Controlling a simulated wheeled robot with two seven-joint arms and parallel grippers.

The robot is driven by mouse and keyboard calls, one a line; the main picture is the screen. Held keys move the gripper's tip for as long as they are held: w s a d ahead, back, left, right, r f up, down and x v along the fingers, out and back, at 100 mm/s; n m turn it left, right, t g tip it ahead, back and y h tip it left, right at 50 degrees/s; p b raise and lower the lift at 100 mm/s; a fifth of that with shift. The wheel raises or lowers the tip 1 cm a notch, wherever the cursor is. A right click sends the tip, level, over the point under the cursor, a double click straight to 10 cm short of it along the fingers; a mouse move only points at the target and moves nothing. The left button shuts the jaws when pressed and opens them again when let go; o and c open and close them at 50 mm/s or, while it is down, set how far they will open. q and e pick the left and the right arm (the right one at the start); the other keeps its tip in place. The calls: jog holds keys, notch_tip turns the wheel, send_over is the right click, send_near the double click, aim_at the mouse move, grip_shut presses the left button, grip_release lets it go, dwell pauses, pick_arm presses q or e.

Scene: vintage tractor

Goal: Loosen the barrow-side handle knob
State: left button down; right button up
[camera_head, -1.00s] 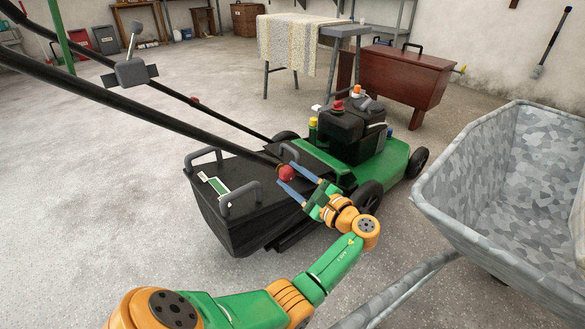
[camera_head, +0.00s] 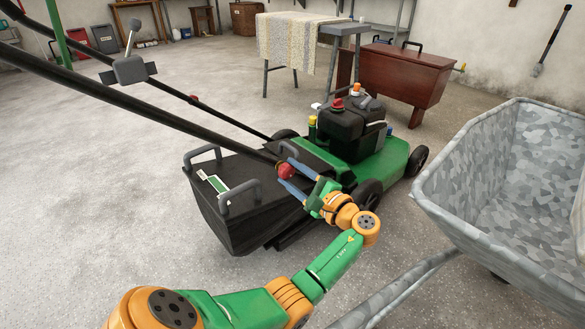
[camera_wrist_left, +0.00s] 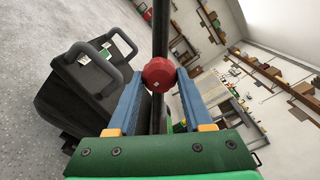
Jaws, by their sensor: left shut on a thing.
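The barrow-side handle knob (camera_head: 285,171) is red and sits on the near black handle bar (camera_head: 180,124) of the green mower, low down beside the grass box. My left gripper (camera_head: 284,172) has its two blue fingers on either side of this knob and is shut on it. In the left wrist view the knob (camera_wrist_left: 159,74) lies between the fingertips, with the black bar behind it. A second red knob (camera_head: 194,98) is on the far handle bar, and it also shows in the left wrist view (camera_wrist_left: 147,14). My right gripper is not in view.
The black grass box (camera_head: 225,225) with grey handles is close to the fingers. The grey wheelbarrow (camera_head: 450,215) stands at the right, near my left arm. The mower's engine (camera_head: 352,133) is beyond the gripper. Open concrete floor lies to the left.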

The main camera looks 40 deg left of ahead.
pick_arm(q)
jog(key=shift+c, duration=1.5)
grip_release()
jog(key=d, duration=0.7)
jog(key=shift+s+p, duration=0.35)
jog(key=shift+p, duration=0.1)
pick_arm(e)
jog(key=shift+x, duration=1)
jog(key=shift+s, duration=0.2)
